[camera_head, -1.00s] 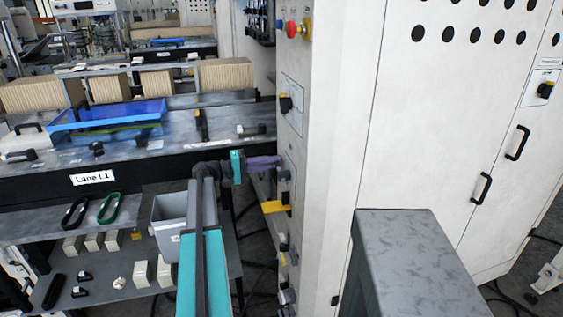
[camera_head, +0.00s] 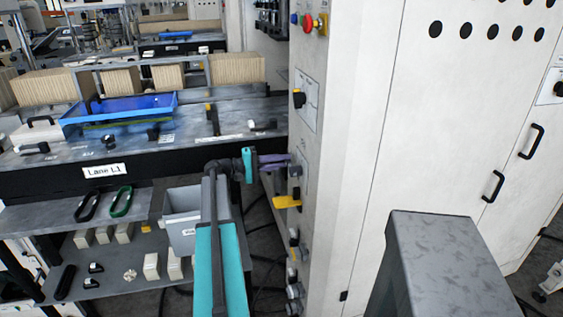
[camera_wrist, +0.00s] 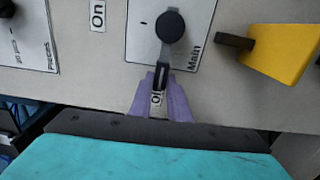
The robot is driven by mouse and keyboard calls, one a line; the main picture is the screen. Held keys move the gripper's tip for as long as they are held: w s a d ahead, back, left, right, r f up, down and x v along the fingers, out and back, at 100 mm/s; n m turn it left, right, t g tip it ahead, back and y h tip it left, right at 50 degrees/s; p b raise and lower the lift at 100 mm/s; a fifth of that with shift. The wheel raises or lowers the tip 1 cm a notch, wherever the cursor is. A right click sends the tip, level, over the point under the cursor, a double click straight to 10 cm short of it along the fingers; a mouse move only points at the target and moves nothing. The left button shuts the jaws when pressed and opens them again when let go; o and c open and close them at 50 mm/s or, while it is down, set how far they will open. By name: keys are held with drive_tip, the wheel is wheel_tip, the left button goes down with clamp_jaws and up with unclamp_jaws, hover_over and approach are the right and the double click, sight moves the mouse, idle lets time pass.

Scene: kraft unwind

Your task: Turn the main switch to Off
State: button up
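The main switch (camera_wrist: 170,25) is a black round knob with a long lever on a white plate marked "Main" in the wrist view. Its lever points down the picture, toward a partly hidden label (camera_wrist: 157,98) starting with "O". An "On" label (camera_wrist: 97,15) is left of the plate. My gripper (camera_wrist: 160,82) has purple fingers either side of the lever's end, with a gap showing the label between them. Contact with the lever is unclear. In the head view, my gripper (camera_head: 287,159) reaches the cabinet's narrow side, and its fingers mostly hide the switch.
A yellow handle (camera_wrist: 280,52) sits right of the switch in the wrist view; it also shows in the head view (camera_head: 286,202). Another black knob (camera_head: 299,99) and a red button (camera_head: 308,23) are higher on the cabinet. A grey bin (camera_head: 182,222) stands left of my arm.

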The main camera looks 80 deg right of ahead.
drive_tip(key=o, duration=0.4)
drive_tip(key=shift+f, duration=0.1)
drive_tip(key=shift+w, duration=0.1)
drive_tip(key=b+v, duration=0.2)
drive_tip(key=v, duration=1.1)
drive_tip(key=shift+w+a+b, duration=0.15)
drive_tip(key=shift+w+b, duration=0.15)
drive_tip(key=shift+b, duration=0.05)
